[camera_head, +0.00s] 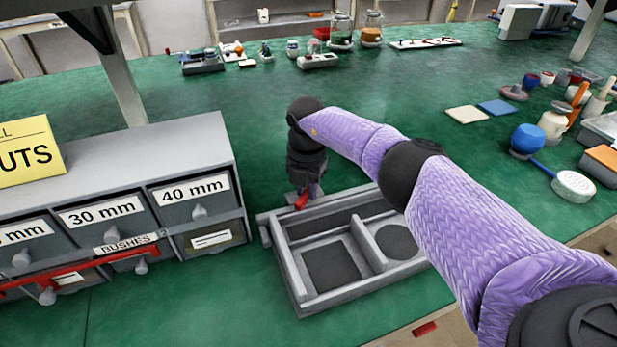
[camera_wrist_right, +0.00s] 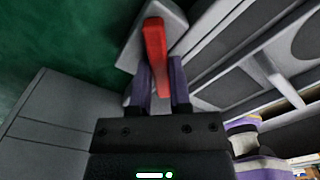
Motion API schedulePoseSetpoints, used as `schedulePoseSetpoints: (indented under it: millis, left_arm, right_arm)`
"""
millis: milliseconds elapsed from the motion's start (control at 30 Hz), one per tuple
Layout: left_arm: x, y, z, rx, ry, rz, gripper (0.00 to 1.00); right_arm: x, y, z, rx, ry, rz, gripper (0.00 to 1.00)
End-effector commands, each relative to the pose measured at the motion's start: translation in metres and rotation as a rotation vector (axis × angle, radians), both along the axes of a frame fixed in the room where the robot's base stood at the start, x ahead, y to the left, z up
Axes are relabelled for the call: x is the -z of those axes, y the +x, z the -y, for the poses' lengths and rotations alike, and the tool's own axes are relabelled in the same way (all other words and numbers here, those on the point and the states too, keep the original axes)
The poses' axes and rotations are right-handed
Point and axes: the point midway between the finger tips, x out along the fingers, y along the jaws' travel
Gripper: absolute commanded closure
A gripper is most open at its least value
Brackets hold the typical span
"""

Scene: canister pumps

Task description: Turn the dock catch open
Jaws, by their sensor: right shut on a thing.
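The dock is a grey tray (camera_head: 288,270) on the green bench, with a square recess and a round recess with dark floors. A red catch (camera_head: 302,200) sits at its far left corner. In the right wrist view the red catch (camera_wrist_right: 156,45) is a bar on a grey block, running between the fingers. My right gripper (camera_head: 305,190) points down at that corner and is shut on the catch; its fingers also show in the wrist view (camera_wrist_right: 160,80). The arm hides part of the dock's right side. My left gripper is not in view.
A grey drawer cabinet (camera_head: 150,150) with labelled drawers and a red bar stands close left of the dock. The bench behind the arm is mostly clear.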

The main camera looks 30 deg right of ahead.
Motion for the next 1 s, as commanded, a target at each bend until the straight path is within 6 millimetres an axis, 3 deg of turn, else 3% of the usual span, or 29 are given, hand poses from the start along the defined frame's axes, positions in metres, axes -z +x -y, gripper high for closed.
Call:
schedulePoseSetpoints:
  millis: [400,1000]
  left_arm:
    - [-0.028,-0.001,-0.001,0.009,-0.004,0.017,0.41]
    - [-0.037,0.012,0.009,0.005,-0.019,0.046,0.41]
  right_arm:
    - [-0.003,0.0,0.0,0.386,-0.001,0.003,1.0]
    - [-0.001,0.001,0.0,0.72,0.0,0.003,1.0]
